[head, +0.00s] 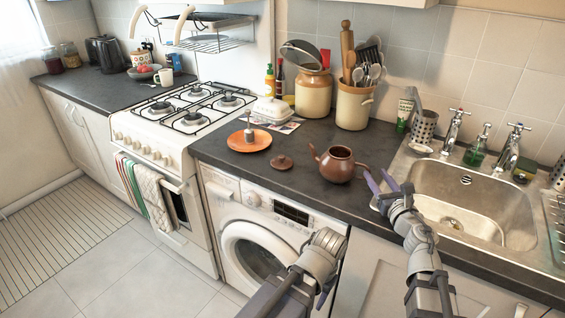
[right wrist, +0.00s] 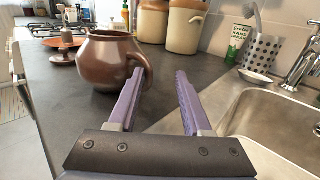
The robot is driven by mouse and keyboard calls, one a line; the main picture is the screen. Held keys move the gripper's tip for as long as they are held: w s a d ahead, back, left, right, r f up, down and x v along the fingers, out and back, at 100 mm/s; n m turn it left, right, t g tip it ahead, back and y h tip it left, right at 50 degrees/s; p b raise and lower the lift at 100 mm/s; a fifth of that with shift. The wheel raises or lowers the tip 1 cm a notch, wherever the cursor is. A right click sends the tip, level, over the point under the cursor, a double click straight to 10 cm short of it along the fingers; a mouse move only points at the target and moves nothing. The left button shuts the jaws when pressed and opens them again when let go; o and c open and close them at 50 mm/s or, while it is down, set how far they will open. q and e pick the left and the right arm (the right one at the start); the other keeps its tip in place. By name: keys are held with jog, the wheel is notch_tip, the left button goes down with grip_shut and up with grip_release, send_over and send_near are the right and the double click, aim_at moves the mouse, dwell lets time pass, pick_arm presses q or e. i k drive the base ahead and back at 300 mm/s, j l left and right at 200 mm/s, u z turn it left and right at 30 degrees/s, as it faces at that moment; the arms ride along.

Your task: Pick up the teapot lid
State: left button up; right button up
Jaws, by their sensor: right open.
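The teapot lid (head: 281,162) is a small reddish-brown disc with a knob, lying on the dark counter left of the brown teapot (head: 337,164). The teapot stands upright and uncovered. My right gripper (head: 381,181) is open and empty, right of the teapot by the sink edge. In the right wrist view its two purple fingers (right wrist: 158,75) are spread, and the teapot (right wrist: 108,62) stands just ahead to the left, its handle near the left finger.
An orange plate (head: 248,144) with a small metal item lies left of the lid. A white butter dish (head: 270,108) and utensil crock (head: 354,104) stand behind. The sink (head: 480,198) is at the right and the stove (head: 180,120) at the left. Counter around the lid is clear.

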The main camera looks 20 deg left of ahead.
aim_at(281, 162)
jog(key=k+l, duration=0.65)
jog(key=k, duration=0.25)
